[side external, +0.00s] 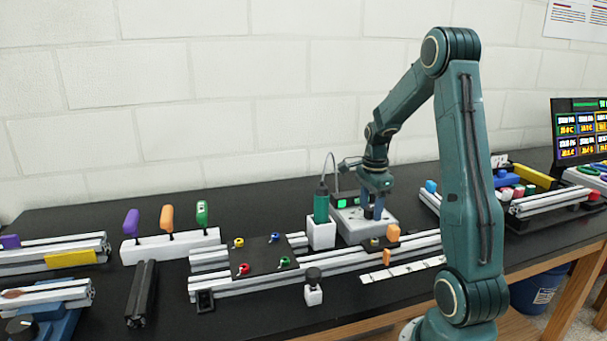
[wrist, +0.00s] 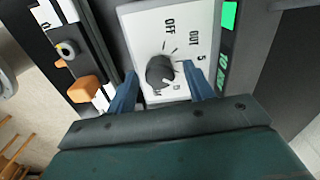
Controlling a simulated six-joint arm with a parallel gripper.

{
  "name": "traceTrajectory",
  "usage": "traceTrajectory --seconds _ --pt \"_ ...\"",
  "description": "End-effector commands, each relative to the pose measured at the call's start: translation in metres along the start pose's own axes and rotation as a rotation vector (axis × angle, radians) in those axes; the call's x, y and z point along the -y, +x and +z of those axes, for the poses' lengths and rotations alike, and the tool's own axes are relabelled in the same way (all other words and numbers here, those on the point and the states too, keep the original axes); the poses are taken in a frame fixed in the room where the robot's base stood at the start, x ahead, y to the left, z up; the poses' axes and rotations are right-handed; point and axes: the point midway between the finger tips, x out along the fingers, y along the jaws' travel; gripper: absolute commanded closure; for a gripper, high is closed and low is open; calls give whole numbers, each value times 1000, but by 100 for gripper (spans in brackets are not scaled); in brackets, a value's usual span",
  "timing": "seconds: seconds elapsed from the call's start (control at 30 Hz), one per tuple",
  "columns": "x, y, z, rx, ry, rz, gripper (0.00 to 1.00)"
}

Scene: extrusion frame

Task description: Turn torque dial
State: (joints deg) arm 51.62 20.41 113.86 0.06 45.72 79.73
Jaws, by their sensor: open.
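The torque dial (wrist: 160,72) is a round dark knob on a light panel with OFF and OUT markings, seen in the wrist view. The panel belongs to a grey controller box (side external: 352,226) with a green display, behind the aluminium rails in the side view. My gripper (side external: 373,212) points down over this box. In the wrist view its two blue fingers (wrist: 160,90) are apart, one on each side of the dial. I cannot tell whether they touch it. In the side view the fingers hide the dial.
A green screwdriver (side external: 321,205) stands in a white holder just left of the box. Aluminium rails (side external: 330,263) with orange blocks (side external: 393,233) lie in front. A white rack (side external: 170,245) with coloured-handled tools is at the left. A monitor (side external: 580,130) stands far right.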

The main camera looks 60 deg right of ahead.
Motion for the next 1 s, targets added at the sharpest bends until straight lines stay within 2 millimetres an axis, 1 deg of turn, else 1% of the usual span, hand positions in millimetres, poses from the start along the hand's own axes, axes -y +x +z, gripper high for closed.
traceTrajectory --seconds 0.13,0.27,0.3,0.37,0.73,1.0 --pt "0 0 0 0 0 0 48" --pt "0 0 0 0 0 0 74" --pt "0 0 0 0 0 0 81" --pt "0 0 0 0 0 0 93" --pt "0 0 0 0 -34 0 93" --pt "0 0 0 1 -162 0 93"
